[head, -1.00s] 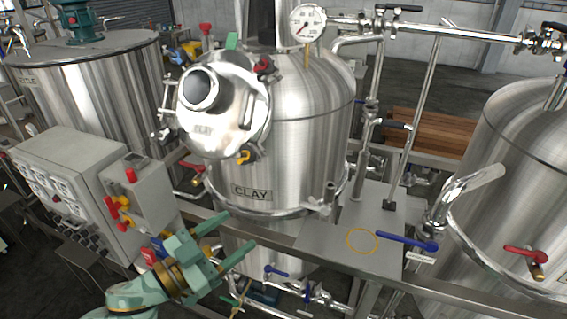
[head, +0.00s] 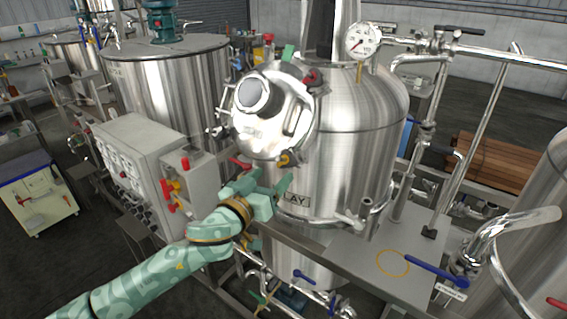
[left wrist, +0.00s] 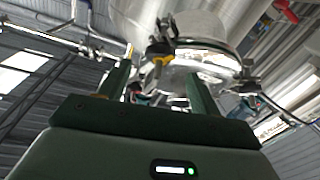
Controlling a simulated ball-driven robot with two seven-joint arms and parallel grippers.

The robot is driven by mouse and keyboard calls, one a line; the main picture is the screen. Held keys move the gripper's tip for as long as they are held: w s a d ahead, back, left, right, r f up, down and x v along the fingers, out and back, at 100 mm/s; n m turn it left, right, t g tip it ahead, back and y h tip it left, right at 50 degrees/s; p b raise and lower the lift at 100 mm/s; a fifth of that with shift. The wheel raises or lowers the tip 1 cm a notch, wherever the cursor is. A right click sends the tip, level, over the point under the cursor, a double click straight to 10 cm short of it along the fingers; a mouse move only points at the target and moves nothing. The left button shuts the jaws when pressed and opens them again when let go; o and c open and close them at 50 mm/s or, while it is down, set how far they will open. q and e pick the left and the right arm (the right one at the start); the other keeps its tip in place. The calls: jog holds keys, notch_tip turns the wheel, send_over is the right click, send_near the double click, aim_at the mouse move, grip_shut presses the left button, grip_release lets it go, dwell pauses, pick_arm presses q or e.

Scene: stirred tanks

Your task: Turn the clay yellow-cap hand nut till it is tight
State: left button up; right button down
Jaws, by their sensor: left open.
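The clay tank (head: 350,165) is a shiny steel vessel with a nameplate partly covered by my gripper. Its round hatch lid (head: 262,120) appears closed on the tank's upper front. The yellow-cap hand nut (head: 284,159) sits at the lid's lower right edge; its tightness cannot be told. My left gripper (head: 269,178) is open and empty, just below the nut. In the left wrist view the yellow cap (left wrist: 160,60) shows between the two green fingers (left wrist: 158,72), apart from both and apparently beyond their tips. My right gripper is not in view.
A red-cap nut (head: 311,77) and a green-cap nut (head: 289,52) sit on the lid's rim. A grey control box (head: 140,155) stands left of the tank. A steel shelf (head: 350,250) with a blue-handled valve (head: 408,262) is at the right.

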aim_at(284, 164)
pick_arm(q)
jog(key=x, duration=0.6)
jog(key=shift+w, duration=0.2)
jog(key=c, duration=1)
